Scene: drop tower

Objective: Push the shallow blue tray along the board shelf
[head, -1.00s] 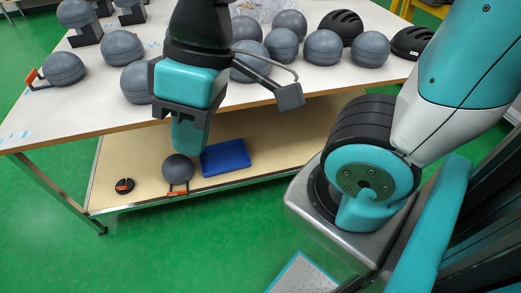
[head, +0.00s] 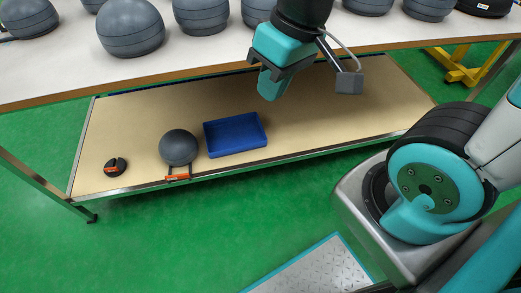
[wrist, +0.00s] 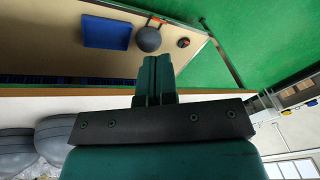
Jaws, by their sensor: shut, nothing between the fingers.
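The shallow blue tray (head: 235,134) lies on the tan board shelf (head: 330,115) under the white table top.
A small black and orange disc (head: 115,167) lies near the shelf's left end. The shelf right of the tray is bare. The table top (head: 75,68) above carries several grey balls. A metal edge (head: 290,158) runs along the shelf's front.

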